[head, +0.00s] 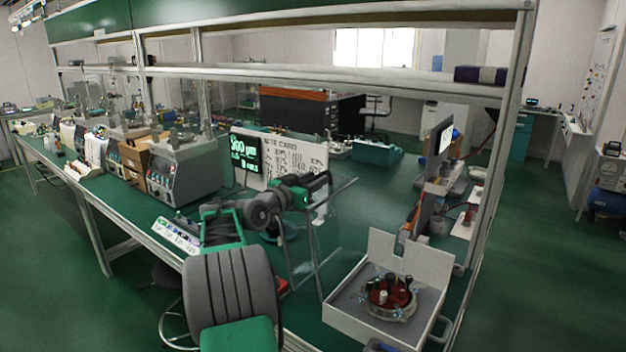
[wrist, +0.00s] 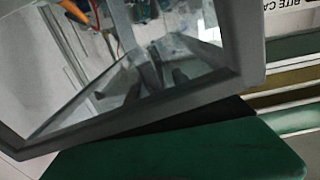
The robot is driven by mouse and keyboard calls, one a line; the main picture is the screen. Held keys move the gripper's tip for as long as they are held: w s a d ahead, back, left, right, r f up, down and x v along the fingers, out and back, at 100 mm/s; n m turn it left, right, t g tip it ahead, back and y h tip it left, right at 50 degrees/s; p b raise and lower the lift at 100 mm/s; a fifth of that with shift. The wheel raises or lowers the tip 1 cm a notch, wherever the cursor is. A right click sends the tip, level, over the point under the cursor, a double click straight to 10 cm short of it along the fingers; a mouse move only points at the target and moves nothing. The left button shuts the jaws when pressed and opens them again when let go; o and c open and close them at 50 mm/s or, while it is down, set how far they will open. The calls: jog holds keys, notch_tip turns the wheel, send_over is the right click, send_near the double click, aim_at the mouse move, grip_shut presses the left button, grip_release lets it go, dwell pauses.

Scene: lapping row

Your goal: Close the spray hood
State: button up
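The spray hood (head: 317,250) looks like a clear pane in a grey frame. It stands raised and tilted at the left of a white open box (head: 345,322). In the box is a round plate (head: 388,297) with several small dark and red items on it. My arm reaches across the bench from the left, and my gripper (head: 322,183) is at the upper part of the hood frame. In the wrist view the grey frame (wrist: 130,112) and pane fill much of the picture, very close. The fingers are not clear, and I cannot tell whether they touch the frame.
A screen (head: 243,148) and white card (head: 293,160) stand behind my arm. A grey machine (head: 185,170) is on the bench at left. A metal post (head: 497,170) rises right of the box.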

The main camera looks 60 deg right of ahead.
jog(key=shift+c, duration=0.4)
grip_shut()
dwell(0.9)
